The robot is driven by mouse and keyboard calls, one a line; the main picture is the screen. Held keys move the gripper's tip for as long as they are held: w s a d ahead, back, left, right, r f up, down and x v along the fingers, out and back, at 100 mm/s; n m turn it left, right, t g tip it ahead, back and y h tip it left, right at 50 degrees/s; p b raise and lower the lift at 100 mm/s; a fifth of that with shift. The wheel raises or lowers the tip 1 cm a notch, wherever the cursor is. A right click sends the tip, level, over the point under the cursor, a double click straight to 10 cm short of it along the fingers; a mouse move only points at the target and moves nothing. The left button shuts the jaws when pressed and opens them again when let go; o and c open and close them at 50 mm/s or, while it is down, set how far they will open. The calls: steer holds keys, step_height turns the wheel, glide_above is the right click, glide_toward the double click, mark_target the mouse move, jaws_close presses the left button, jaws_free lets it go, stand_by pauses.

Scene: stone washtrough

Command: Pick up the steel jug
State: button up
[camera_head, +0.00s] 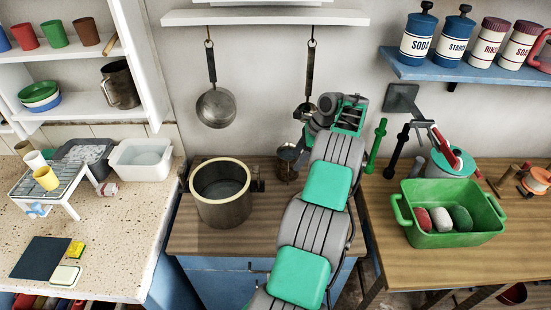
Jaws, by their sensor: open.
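A small, dark steel vessel that looks like the steel jug (287,163) stands upright on the brown wooden counter, against the back wall. It is right of the big pot, and my arm partly covers its right side. My gripper (301,148) is at the far end of my arm, just above and right of this vessel. It is open, its fingers mostly hidden, and I cannot tell whether it touches the vessel. A larger dark metal jug (121,85) with a side handle stands on the left wall shelf, far from my gripper.
A large metal pot (222,207) stands left of my arm. Two ladles hang on the wall, one (215,108) clear of my arm. A green tub (451,238) with stones sits on the right table. The left counter holds a white basin (140,163) and a rack.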

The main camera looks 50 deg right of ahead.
mark_target(288, 167)
steer(key=x, duration=0.2)
steer(key=b+x, duration=0.1)
steer(key=x, duration=0.2)
steer(key=b+x, duration=0.1)
steer(key=x, duration=0.2)
steer(key=shift+w, duration=0.3)
steer(key=shift+c, duration=0.5)
jaws_close()
steer(key=shift+r, duration=0.1)
